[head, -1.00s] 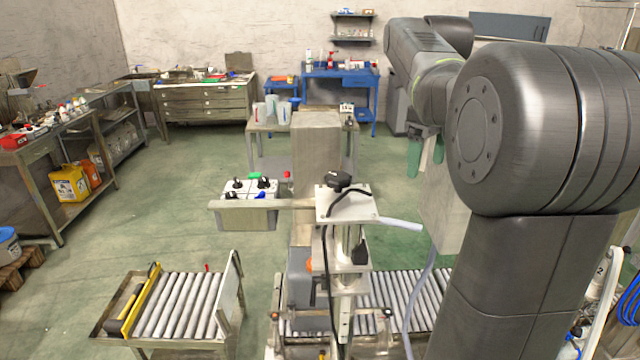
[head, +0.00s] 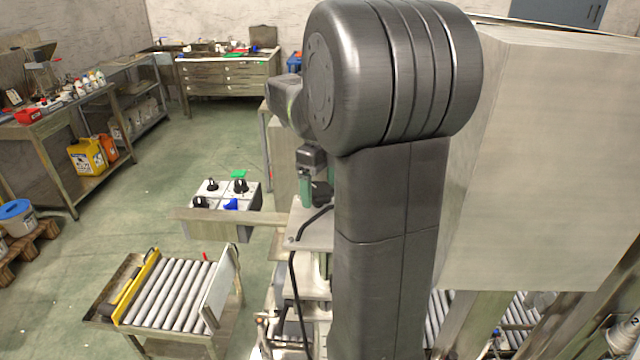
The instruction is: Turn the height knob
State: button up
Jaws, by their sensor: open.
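A black knob (head: 321,191) sits on top of the light metal plate (head: 312,228) of the machine's column, partly hidden by my arm; it looks like the height knob, though no label is readable. My gripper (head: 317,178) has green fingers pointing down, apart from each other, at the knob. One finger shows left of the knob and the other is mostly behind my arm. I cannot tell whether they touch it. The gripper holds nothing that I can see.
A roller conveyor (head: 170,295) lies below left. A large pale cabinet (head: 560,160) fills the right. A black cable (head: 293,280) hangs beside the column.

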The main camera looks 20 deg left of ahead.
jog(key=shift+s+f, duration=0.15)
jog(key=shift+f, duration=0.1)
jog(key=c, duration=1)
